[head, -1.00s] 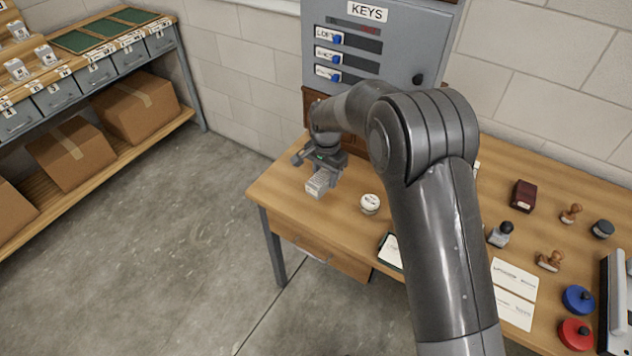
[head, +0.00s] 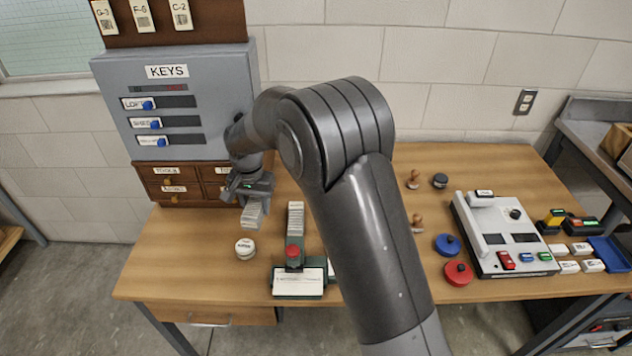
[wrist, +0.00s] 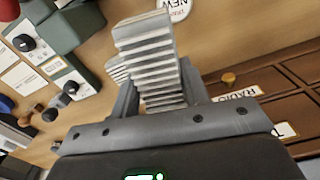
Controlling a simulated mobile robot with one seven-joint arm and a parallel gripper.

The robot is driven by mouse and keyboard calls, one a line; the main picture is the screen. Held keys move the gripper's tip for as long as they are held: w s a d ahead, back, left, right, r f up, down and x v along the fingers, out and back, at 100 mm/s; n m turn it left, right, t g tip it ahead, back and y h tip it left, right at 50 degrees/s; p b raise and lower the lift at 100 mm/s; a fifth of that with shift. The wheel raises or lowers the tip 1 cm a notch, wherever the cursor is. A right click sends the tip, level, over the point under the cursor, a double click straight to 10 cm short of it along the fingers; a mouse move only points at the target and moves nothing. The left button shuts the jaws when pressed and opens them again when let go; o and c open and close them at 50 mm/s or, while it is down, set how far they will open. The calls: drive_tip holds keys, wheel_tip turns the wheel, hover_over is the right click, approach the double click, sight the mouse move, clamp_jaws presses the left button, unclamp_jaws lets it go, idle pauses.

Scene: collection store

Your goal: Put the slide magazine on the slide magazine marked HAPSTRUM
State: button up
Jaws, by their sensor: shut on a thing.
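My gripper (head: 250,188) is shut on a pale grey, ribbed slide magazine (head: 252,214). It holds the magazine over the left part of the wooden desk, in front of the small brown drawers. The held magazine (wrist: 150,62) fills the middle of the wrist view, between the fingers. A second ribbed grey piece (head: 295,217), which looks like another slide magazine, stands to the right behind a green device with a red knob (head: 293,253). In the wrist view it is mostly hidden behind the held one. I cannot read the word HAPSTRUM anywhere.
A round white tin (head: 245,248) sits on the desk (head: 180,265) just in front of the held magazine. The grey KEYS cabinet (head: 175,100) and brown drawers (head: 180,185) stand behind. Stamps, blue and red round pads (head: 458,272) and a grey console (head: 500,235) lie right.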

drive_tip(key=w+d+r+m, duration=0.1)
drive_tip(key=w+d+r, duration=0.15)
drive_tip(key=d, duration=1.15)
drive_tip(key=w+d+r, duration=0.1)
drive_tip(key=w+d, duration=0.3)
drive_tip(key=d, duration=1)
drive_tip(key=w+n, duration=0.3)
drive_tip(key=w, duration=0.6)
drive_tip(key=w+a+f, duration=0.1)
drive_tip(key=a+f, duration=0.1)
drive_tip(key=a, duration=0.1)
drive_tip(key=w+a+f, duration=0.1)
drive_tip(key=a+f, duration=0.1)
drive_tip(key=a, duration=0.1)
drive_tip(key=w+a+f, duration=0.1)
drive_tip(key=a+f, duration=0.1)
drive_tip(key=a, duration=0.2)
drive_tip(key=shift+w+a+f, duration=0.1)
drive_tip(key=shift+w+f, duration=0.2)
drive_tip(key=shift+f, duration=2)
drive_tip(key=shift+f, duration=0.1)
drive_tip(key=o, duration=1.1)
drive_tip(key=shift+c, duration=0.2)
